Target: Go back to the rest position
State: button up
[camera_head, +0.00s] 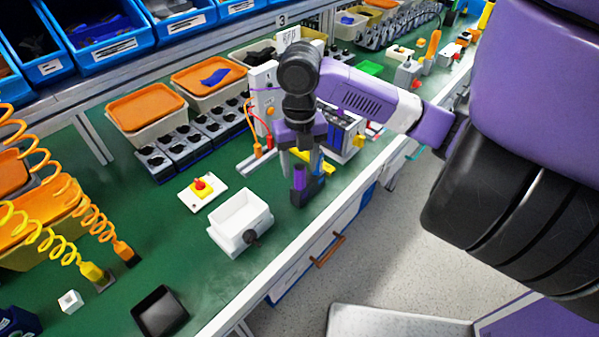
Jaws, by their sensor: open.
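My gripper (307,188) points down over the green workbench (180,245), near its front edge, and its jaws are open. I see nothing between the jaws. The rotary switch scene shows a red knob on a yellow base (202,188) on a white plate, left of my gripper. A white box with a dark round knob (240,220) stands between them, nearer the bench's front edge. My gripper is apart from both. The area right behind my gripper is partly hidden by my arm.
Orange-lidded bins (147,108) and rows of black sockets (190,142) stand behind. Coiled yellow and orange hoses (60,235) hang at left. A black tray (160,312) and a small white cube (70,301) lie at front left. Blue bins (105,35) line the shelf above.

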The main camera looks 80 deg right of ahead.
jog(key=shift+r, duration=1.95)
